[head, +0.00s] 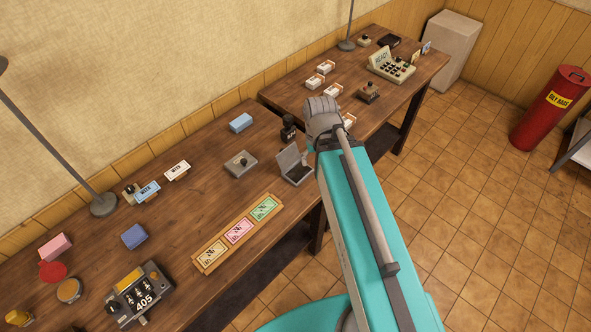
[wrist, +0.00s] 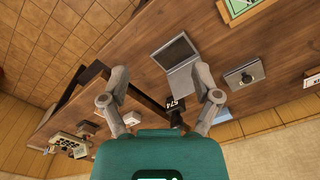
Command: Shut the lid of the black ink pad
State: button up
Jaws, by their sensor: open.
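The black ink pad (head: 298,175) is a small grey case with a dark pad, near the front edge of the near table. Its grey lid (head: 288,157) stands up, hinged on the wall side. In the wrist view the dark pad (wrist: 173,50) and the raised lid (wrist: 184,83) both show, with the lid below the pad in the picture. My gripper (wrist: 162,74) is open and empty, its fingers spread either side of the view above the table, with the lid seen between them near the right finger. Contact is not visible. In the head view my arm hides most of the gripper.
A grey box with a knob (head: 240,163) stands left of the pad, and a dark numbered stamper (head: 288,128) stands behind it. A blue block (head: 240,122) is near the wall. A wooden tray of coloured cards (head: 199,266) lies in front. A second table (head: 292,98) stands beyond.

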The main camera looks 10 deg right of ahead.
jog(key=shift+w+a, duration=0.1)
jog(key=shift+w, duration=0.15)
jog(key=shift+c, duration=1)
jog(key=w, duration=0.2)
jog(key=w+a+f+n+b, duration=0.1)
jog(key=w, duration=0.1)
jog(key=w+a+f+n+b, duration=0.1)
jog(key=w, duration=0.2)
jog(key=shift+w+a, duration=0.1)
jog(key=shift+a, duration=0.1)
grip_shut()
jog(key=w+a+f+n+b, duration=0.1)
jog(key=w+a+n, duration=0.1)
jog(key=w+a, duration=0.2)
jog(key=w+a+f+n+b, duration=0.2)
jog(key=w+a+n, duration=0.1)
jog(key=w, duration=0.8)
jog(key=shift+a+f, duration=0.25)
jog(key=shift+a, duration=0.45)
jog(key=shift+w, duration=0.1)
